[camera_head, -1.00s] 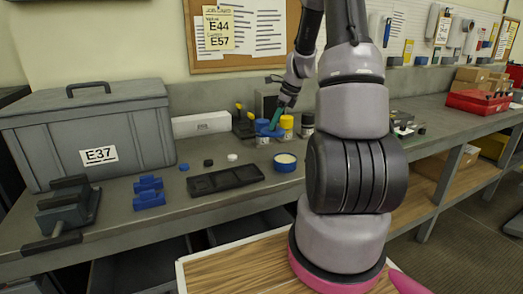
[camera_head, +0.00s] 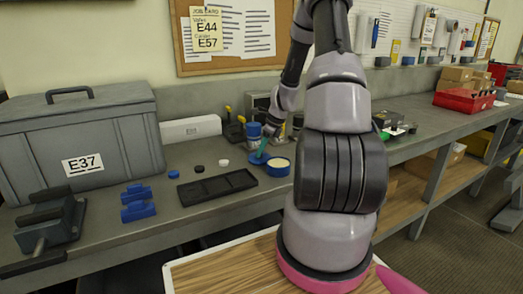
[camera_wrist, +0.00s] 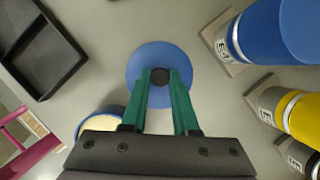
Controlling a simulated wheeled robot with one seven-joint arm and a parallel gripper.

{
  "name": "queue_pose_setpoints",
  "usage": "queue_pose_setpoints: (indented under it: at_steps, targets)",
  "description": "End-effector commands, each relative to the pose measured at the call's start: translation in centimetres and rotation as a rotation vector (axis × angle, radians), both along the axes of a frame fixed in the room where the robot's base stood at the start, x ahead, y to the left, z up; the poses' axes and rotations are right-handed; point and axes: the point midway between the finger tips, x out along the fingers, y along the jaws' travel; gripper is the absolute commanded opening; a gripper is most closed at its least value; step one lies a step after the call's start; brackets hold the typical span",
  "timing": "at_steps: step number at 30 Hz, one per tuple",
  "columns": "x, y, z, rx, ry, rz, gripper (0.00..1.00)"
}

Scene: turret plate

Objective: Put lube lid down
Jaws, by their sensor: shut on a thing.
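The lube lid (camera_wrist: 142,67) is a blue disc with a dark knob in the wrist view. My gripper (camera_wrist: 160,76) has teal fingers shut on that knob. In the head view the lid (camera_head: 257,160) is at my fingertips, just left of the open lube tub. The tub (camera_head: 277,169) is blue with cream-coloured contents and stands on the bench; part of it also shows in the wrist view (camera_wrist: 84,122), behind my gripper. The lid is beside the tub, not over it. I cannot tell whether its underside touches the bench.
A black tray (camera_head: 217,187) lies left of the lid. A blue-capped container (camera_head: 254,133) and a yellow one (camera_wrist: 303,113) stand on labelled pads nearby. Small caps and blue blocks (camera_head: 137,202) lie further left. Bare bench lies between the lid and the tray.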

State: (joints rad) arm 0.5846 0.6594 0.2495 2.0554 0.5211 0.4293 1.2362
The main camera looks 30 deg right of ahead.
Motion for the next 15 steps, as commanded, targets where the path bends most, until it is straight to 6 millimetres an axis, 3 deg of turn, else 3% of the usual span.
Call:
queue_pose_setpoints:
  at_steps: [10,11,12,13,15]
  targets:
    - [0.0,-0.01,-0.39,0.0,0.0,0.0,0.0]
    - [0.02,-0.03,-0.37,0.0,0.0,0.001,0.36]
    - [0.02,-0.03,-0.35,-0.001,-0.001,0.001,0.51]
    - [0.02,-0.03,-0.34,-0.001,-0.001,0.001,0.58]
    - [0.01,-0.03,-0.34,-0.001,-0.001,0.001,0.58]
